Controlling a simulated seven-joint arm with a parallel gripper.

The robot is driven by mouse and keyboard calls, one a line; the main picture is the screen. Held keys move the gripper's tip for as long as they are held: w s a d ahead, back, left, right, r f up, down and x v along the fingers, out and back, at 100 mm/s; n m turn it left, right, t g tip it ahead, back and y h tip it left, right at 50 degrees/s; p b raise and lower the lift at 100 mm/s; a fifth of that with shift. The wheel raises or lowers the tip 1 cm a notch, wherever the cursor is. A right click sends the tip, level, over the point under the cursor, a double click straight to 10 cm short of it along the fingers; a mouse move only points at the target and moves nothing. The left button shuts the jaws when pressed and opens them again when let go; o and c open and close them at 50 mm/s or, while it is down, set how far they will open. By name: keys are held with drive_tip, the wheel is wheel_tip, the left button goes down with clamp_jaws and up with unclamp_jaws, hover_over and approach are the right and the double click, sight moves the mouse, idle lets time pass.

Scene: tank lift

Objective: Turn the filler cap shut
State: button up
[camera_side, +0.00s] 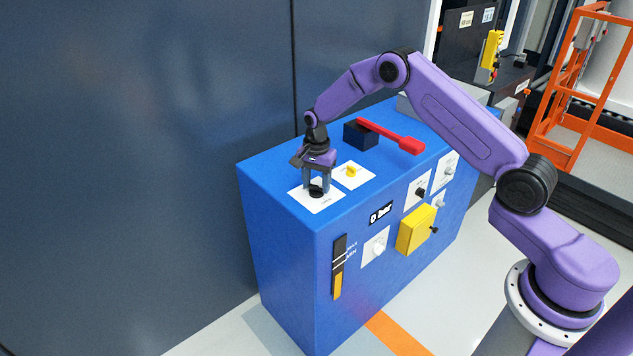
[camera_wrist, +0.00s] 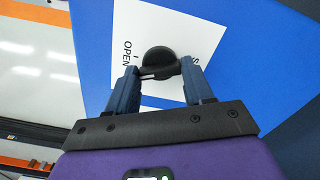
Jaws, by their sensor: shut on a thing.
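The black filler cap (camera_side: 316,192) is on a white label plate (camera_side: 305,201) on the top of the blue cabinet, near its left front corner. In the wrist view the round cap (camera_wrist: 159,60) shows a raised bar across it, and the label plate (camera_wrist: 135,25) shows the word "OPEN" beside it. My gripper (camera_side: 317,188) points down over the plate. Its two fingers are shut on the cap, one on each side, as the wrist view (camera_wrist: 160,73) also shows. The fingers partly hide the cap in the side view.
A yellow knob (camera_side: 351,171) on its own white plate is close behind the cap. A red lever (camera_side: 390,136) on a dark block (camera_side: 360,135) is farther back. The cabinet front (camera_side: 290,270) carries a level gauge (camera_side: 339,267), a yellow box (camera_side: 416,230) and several knobs.

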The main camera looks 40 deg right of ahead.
drive_tip(key=n, duration=0.4)
drive_tip(key=shift+n, duration=0.3)
drive_tip(key=n, duration=0.3)
drive_tip(key=shift+n, duration=0.3)
drive_tip(key=n, duration=0.4)
drive_tip(key=shift+n, duration=0.3)
drive_tip(key=n, duration=0.4)
drive_tip(key=shift+r+n, duration=0.1)
drive_tip(key=shift+n, duration=0.2)
drive_tip(key=n, duration=0.3)
drive_tip(key=shift+n, duration=0.3)
drive_tip(key=n, duration=0.3)
drive_tip(key=shift+n, duration=0.3)
drive_tip(key=n, duration=0.6)
drive_tip(key=shift+n, duration=0.3)
